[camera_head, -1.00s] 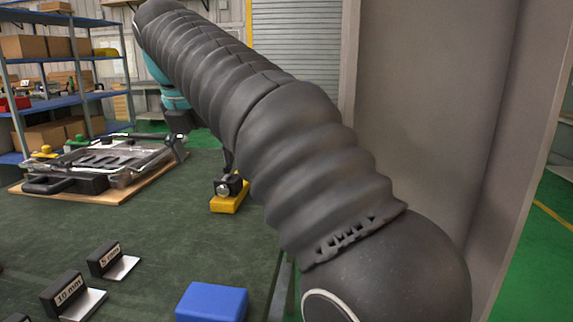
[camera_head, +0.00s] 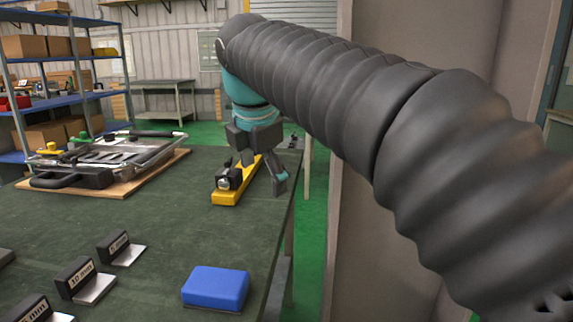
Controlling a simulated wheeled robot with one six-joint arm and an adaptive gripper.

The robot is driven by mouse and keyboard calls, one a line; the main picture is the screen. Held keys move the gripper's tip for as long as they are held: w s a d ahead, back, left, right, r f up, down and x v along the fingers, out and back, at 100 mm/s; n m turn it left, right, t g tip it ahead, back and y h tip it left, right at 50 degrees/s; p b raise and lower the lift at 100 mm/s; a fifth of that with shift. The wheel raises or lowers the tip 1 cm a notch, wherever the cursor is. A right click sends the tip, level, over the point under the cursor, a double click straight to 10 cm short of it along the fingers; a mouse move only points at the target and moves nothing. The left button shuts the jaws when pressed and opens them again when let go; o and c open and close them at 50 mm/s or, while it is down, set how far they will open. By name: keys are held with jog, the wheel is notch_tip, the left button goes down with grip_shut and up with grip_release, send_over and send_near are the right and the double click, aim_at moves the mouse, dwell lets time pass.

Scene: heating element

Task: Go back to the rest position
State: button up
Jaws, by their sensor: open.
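My gripper (camera_head: 263,174) hangs from my teal wrist over the far right part of the green table. It is open, and one dark finger with a teal pad shows clearly on the right. The other finger is partly hard to make out. Nothing shows held between the fingers.
A metal fixture on a wooden board (camera_head: 105,160) lies at the table's left. A blue block (camera_head: 216,288) lies near the front, with several labelled black gauge blocks (camera_head: 120,248) to its left. A grey cabinet (camera_head: 400,190) stands right of the table (camera_head: 150,215), whose middle is clear.

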jog(key=s+d+f+m, duration=0.9)
jog(key=d+m, duration=0.4)
jog(key=d, duration=0.1)
jog(key=s+d+f+m, duration=0.3)
jog(key=s+f+m, duration=0.2)
jog(key=f+m, duration=0.1)
jog(key=s+d+f+m+t, duration=0.1)
jog(key=s+d+f+m, duration=0.1)
jog(key=s+f+m, duration=0.3)
notch_tip(320, 180, down, 2)
jog(key=shift+s+d+f+m, duration=0.15)
jog(key=shift+d+f+m, duration=0.05)
jog(key=shift+d+m, duration=0.25)
